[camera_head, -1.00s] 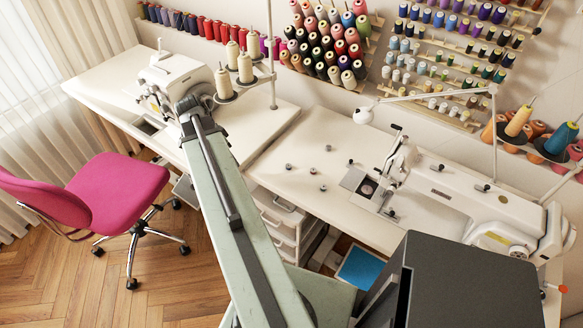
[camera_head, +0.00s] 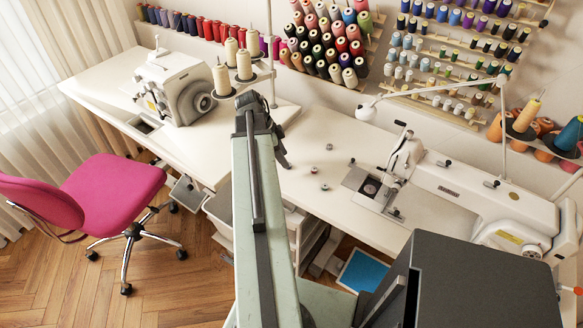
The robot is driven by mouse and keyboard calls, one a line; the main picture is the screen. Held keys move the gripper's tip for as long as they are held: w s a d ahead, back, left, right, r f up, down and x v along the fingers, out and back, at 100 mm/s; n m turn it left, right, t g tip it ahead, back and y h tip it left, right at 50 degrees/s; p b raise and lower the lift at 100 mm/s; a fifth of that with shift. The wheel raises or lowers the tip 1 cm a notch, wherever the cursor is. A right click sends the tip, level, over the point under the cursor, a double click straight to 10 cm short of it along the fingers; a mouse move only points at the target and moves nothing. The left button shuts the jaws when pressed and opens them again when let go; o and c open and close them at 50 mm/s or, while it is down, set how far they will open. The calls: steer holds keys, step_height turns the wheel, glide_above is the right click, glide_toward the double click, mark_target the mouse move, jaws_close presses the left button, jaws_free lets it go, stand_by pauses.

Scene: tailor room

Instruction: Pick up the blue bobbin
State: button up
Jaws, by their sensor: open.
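Three small bobbins lie on the white sewing table (camera_head: 350,215): one at the back (camera_head: 329,146), one in the middle (camera_head: 313,170) and one nearer the front edge (camera_head: 324,187). They are too small for me to tell which one is blue. My gripper (camera_head: 284,163) is at the end of my arm, left of the bobbins and apart from those I can see. It points down over the table. It is open, with no object visible in it. The spot directly behind it is hidden.
A sewing machine (camera_head: 460,195) stands right of the bobbins. An overlock machine (camera_head: 175,88) and thread cones (camera_head: 222,78) stand to the left. A pink chair (camera_head: 115,185) is on the floor at left. The tabletop around the bobbins is mostly clear.

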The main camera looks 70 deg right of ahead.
steer(key=b+x, duration=0.2)
steer(key=x, duration=0.1)
steer(key=shift+w+a+f, duration=0.1)
steer(key=shift+f, duration=0.25)
steer(key=shift+r, duration=0.2)
jaws_close()
steer(key=shift+r, duration=0.1)
step_height(320, 180, up, 10)
steer(key=p, duration=1)
